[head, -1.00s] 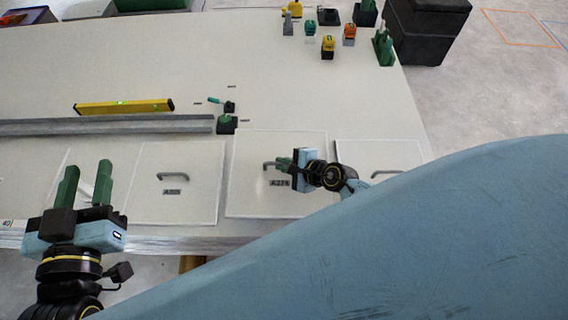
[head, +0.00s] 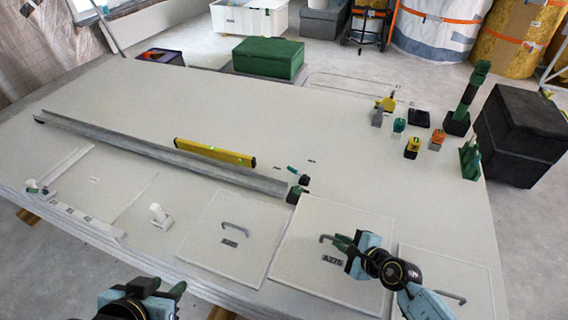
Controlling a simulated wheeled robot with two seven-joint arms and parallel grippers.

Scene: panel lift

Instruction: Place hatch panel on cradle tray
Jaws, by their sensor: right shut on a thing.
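The hatch panel (head: 305,268) is a white square plate with a dark handle and a label that seems to read A276. My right gripper (head: 342,243) is shut on its handle. The panel looks slightly raised over the table, with its neighbours on both sides; the gap below is hard to judge. My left gripper (head: 160,288) is open and empty at the bottom left, in front of the table edge. White rails (head: 85,222) and a small white post (head: 160,216) stand at the table's left; I cannot tell whether they belong to the cradle tray.
Other handled panels lie left (head: 222,248) and right (head: 440,275) of the held one. A long grey rail (head: 150,150) and a yellow level (head: 213,152) lie behind. Small coloured items (head: 412,147) stand at the right. The table's back middle is clear.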

